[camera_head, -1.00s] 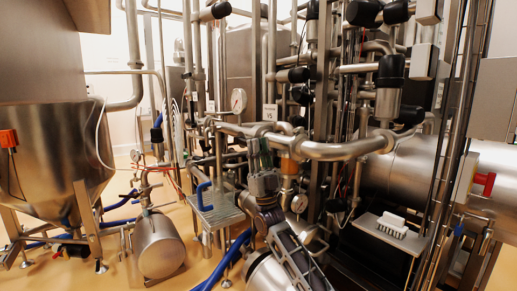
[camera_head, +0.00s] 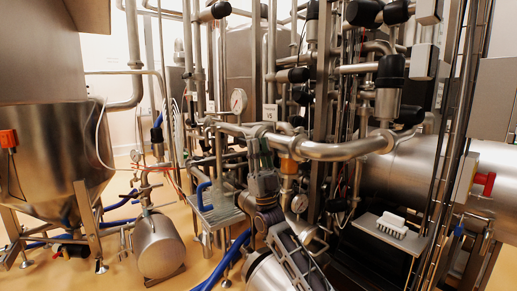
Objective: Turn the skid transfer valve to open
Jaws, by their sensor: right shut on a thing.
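My right gripper (camera_head: 261,148) reaches up from the bottom centre to the horizontal steel pipe (camera_head: 340,151) below the V5 tag (camera_head: 270,112). It is shut on what appears to be the handle of the skid transfer valve, left of an orange band (camera_head: 289,145) on the pipework. The fingers hide the handle and most of the valve, so I cannot tell how far it is turned. My left gripper is not in view.
A pressure gauge (camera_head: 239,100) stands behind the gripper, left of the tag. A white brush (camera_head: 392,226) lies on a shelf at the right. Dense pipes surround the gripper.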

